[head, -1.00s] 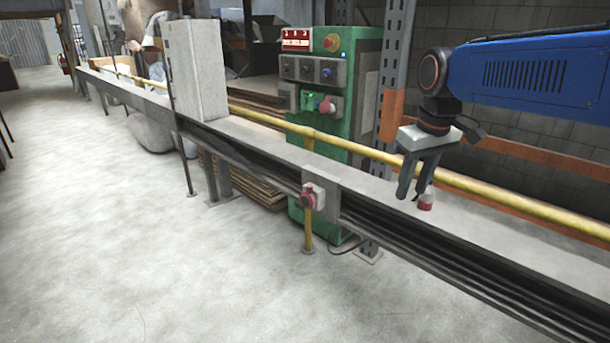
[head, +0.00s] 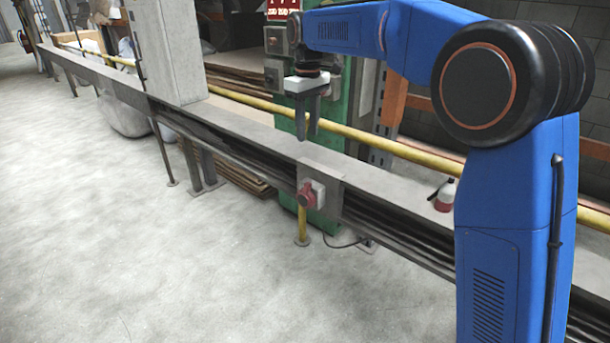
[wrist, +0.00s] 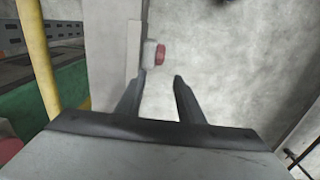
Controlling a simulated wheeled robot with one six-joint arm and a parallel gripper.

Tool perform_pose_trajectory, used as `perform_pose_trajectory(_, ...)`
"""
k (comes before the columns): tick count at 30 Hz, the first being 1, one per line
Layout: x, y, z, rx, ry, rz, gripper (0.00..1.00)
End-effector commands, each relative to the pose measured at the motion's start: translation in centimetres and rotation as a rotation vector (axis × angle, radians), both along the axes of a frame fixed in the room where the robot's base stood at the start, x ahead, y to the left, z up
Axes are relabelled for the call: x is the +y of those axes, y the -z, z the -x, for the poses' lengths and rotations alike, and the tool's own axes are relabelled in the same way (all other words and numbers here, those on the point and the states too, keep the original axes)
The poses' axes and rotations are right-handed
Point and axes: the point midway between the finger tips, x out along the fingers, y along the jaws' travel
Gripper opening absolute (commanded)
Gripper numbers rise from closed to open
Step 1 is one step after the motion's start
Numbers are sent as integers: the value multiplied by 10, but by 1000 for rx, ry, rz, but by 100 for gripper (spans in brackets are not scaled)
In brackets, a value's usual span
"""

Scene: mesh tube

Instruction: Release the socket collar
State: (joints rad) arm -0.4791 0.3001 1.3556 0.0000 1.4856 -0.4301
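A white socket box with a round red collar (head: 308,195) is mounted on a plate on the front face of the long grey rail. The red collar also shows in the wrist view (wrist: 160,54), just beyond the fingertips. My gripper (head: 307,136) points down above the rail, over the socket's plate and apart from the socket. In the wrist view its two fingers (wrist: 160,78) are spread with nothing between them. A red and white piece with a dark top (head: 445,196) stands on the ledge to the right, close beside my blue arm.
The grey rail (head: 240,132) runs from far left to right, with a yellow pipe (head: 400,148) behind it. A pale upright block (head: 175,55) stands on it at left. A green cabinet (head: 340,100) is behind my gripper. The floor in front is clear.

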Motion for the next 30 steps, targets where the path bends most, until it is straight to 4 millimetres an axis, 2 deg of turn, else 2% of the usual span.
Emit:
perform_pose_trajectory(5,0,18,0,3,0,2,34)
perform_pose_trajectory(24,-1,130,1,3,1,2,34)
perform_pose_trajectory(30,-1,158,0,2,1,1,34)
